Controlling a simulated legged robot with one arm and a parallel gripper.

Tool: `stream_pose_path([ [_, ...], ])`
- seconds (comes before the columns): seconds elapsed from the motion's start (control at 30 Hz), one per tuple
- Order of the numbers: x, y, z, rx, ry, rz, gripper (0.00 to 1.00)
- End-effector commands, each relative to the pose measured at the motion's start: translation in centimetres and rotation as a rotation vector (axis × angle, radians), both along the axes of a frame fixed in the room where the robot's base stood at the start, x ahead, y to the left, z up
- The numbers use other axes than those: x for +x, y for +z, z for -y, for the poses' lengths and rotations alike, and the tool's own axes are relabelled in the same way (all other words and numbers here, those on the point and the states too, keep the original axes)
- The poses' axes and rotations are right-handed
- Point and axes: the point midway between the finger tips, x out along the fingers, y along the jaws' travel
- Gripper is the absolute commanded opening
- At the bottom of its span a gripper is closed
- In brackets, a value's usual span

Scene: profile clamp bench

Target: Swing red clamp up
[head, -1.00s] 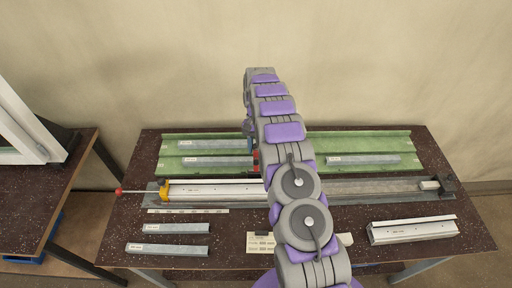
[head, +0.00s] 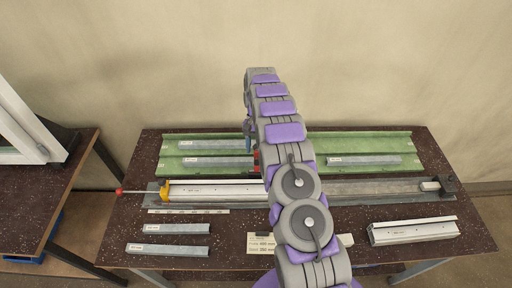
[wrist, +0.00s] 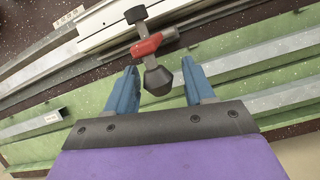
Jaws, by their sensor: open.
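The red clamp (wrist: 147,45) is in the middle of the wrist view, beside the white profile (wrist: 112,28). A black knob (wrist: 157,80) is at its near end and a smaller black tip (wrist: 135,14) at its far end. My gripper (wrist: 161,72) is open, with one blue finger on each side of the black knob; I cannot tell whether either touches it. In the head view only a bit of the red clamp (head: 257,160) shows beside my arm. My arm hides the rest of it and most of my gripper.
The white profile (head: 215,190) lies in a long grey rail, with a yellow stop (head: 166,190) and red-tipped rod at its left. Green trays (head: 300,143) with grey bars lie behind. Loose bars (head: 168,249) and a white profile (head: 412,231) lie in front.

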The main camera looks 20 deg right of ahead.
Motion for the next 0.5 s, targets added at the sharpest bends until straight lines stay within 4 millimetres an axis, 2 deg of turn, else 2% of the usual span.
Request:
stream_pose_path([
  [0.5, 2.1, 5.1, 0.7, -0.001, -0.001, 0.002, 0.53],
])
